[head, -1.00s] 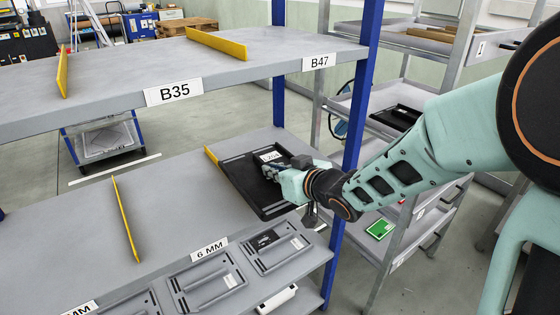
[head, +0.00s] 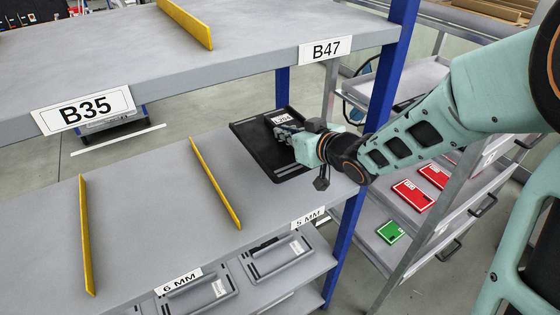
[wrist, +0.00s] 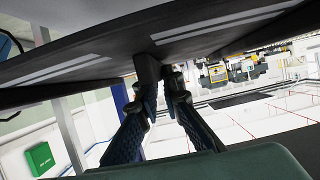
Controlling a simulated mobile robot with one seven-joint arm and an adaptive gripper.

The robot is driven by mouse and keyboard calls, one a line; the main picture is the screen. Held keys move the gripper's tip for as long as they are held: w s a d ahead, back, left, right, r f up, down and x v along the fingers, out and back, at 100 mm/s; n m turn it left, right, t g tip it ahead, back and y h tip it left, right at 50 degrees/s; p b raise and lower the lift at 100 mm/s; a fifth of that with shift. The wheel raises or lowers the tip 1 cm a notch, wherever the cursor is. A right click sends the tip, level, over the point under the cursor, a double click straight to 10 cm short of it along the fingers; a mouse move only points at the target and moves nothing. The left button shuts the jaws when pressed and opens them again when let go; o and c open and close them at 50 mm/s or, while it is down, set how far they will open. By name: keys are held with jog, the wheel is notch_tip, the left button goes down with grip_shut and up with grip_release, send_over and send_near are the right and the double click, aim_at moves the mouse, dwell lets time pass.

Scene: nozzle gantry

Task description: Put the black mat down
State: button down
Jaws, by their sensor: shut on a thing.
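The black mat (head: 250,136) is a flat dark panel with a raised rim and a white label. In the head view it is over the right end of the middle shelf (head: 160,215), between a yellow divider (head: 215,182) and the blue post. My gripper (head: 296,137) is shut on it from the right. In the wrist view the mat's dark face (wrist: 70,68) with grey strips fills the upper part, and my fingers (wrist: 160,86) pinch a dark block on it. I cannot tell whether the mat touches the shelf.
The upper shelf (head: 240,45) with labels B35 and B47 overhangs the middle one. A blue post (head: 347,235) stands close by my wrist. A grey rack (head: 440,215) with red and green items is at the right.

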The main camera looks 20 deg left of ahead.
notch_tip(320, 180, down, 9)
jog(key=shift+r+b, duration=0.1)
jog(key=shift+b, duration=0.75)
jog(key=shift+f, duration=0.2)
jog(key=c, duration=2.5)
grip_release()
jog(key=o, duration=0.4)
jog(key=shift+s, duration=0.1)
jog(key=shift+r, duration=0.2)
jog(key=v, duration=0.9)
jog(key=shift+s+d+p, duration=0.15)
jog(key=shift+d+p, duration=0.1)
jog(key=shift+p, duration=0.1)
jog(key=shift+b+v, duration=0.6)
jog(key=shift+v, duration=0.6)
